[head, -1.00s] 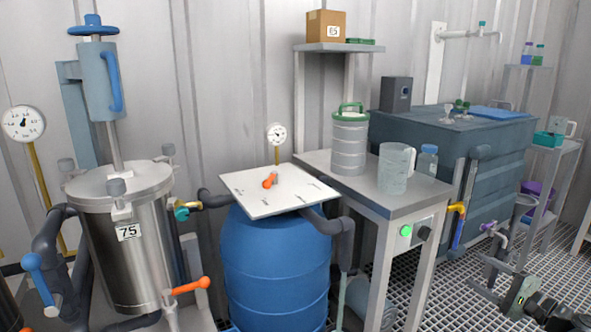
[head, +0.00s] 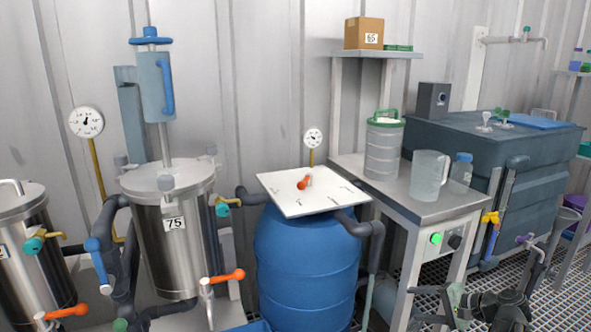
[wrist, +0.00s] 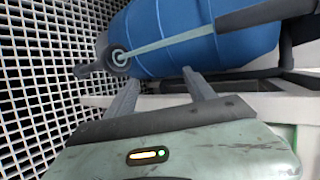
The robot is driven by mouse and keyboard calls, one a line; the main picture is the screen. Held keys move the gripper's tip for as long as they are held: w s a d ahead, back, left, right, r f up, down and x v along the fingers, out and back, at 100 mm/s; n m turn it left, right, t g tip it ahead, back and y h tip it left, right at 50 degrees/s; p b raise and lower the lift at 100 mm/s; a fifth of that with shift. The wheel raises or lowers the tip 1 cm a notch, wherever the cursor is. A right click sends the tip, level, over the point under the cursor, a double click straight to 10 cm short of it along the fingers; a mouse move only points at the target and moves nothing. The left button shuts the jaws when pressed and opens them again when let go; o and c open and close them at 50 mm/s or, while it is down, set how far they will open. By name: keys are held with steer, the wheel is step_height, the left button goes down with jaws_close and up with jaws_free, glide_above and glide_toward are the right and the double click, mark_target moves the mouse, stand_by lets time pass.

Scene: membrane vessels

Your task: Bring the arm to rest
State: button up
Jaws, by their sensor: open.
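My gripper (head: 420,304) is low at the right of the head view, in front of the metal bench's legs. In the wrist view its two fingers (wrist: 162,84) stand apart with nothing between them. Beyond them lie the blue barrel (wrist: 215,40) and a grey pipe with a round end. The fingers appear clear of the barrel, but whether they clear the pipe is hard to tell. My arm is partly cut off at the bottom of the head view.
The blue barrel (head: 305,262) has a white board (head: 310,203) with an orange handle on top. A steel bench (head: 425,207) carries a jug (head: 429,176) and a green-lidded container (head: 383,150). A steel vessel (head: 165,250) with orange and blue handles stands left. Grating floor (head: 400,270) lies around the bench.

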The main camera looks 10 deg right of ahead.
steer(key=s+a+f+n+g+h+p, duration=0.1)
steer(key=a+f+n+g+h, duration=0.2)
steer(key=a, duration=0.6)
steer(key=s+a+f+n+g+h+p, duration=0.1)
steer(key=a+f+n+g+h, duration=0.3)
steer(key=a, duration=0.6)
steer(key=a+f+n+g+p, duration=0.1)
steer(key=a+n+g+p, duration=0.1)
steer(key=a+n, duration=0.5)
step_height(320, 180, up, 38)
steer(key=a+m+p, duration=0.1)
steer(key=m+p, duration=0.1)
steer(key=p, duration=3.5)
steer(key=shift+a+h, duration=0.3)
steer(key=shift+a, duration=0.1)
steer(key=shift+s, duration=0.1)
